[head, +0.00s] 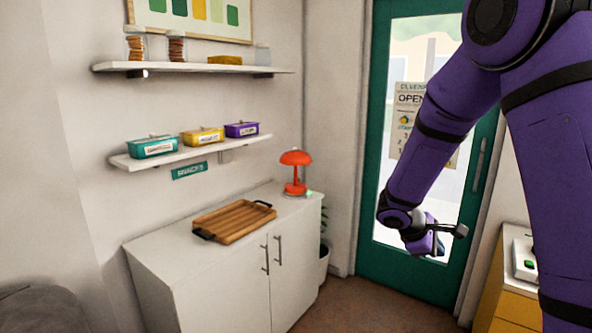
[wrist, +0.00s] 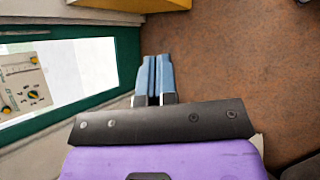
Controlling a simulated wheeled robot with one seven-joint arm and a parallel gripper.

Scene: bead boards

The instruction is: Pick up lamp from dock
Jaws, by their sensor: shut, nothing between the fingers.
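A red-orange lamp (head: 296,170) with a domed shade stands upright at the right end of the white cabinet top. Its base rests on or at a small pale dock (head: 310,194) with a green spot, at the cabinet's right edge; whether the two touch is hard to tell. My gripper (head: 461,231) hangs in front of the teal glass door, well to the right of the lamp and apart from it. In the wrist view my gripper's blue fingers (wrist: 155,80) are closed together and empty, over the brown floor. The lamp is not in the wrist view.
A wooden tray (head: 234,221) with dark handles lies on the white cabinet (head: 215,282) left of the lamp. Above are shelves with lidded boxes (head: 203,136) and jars. A plant pot (head: 324,264) stands beside the cabinet. A yellow-fronted unit (head: 512,308) is at the right.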

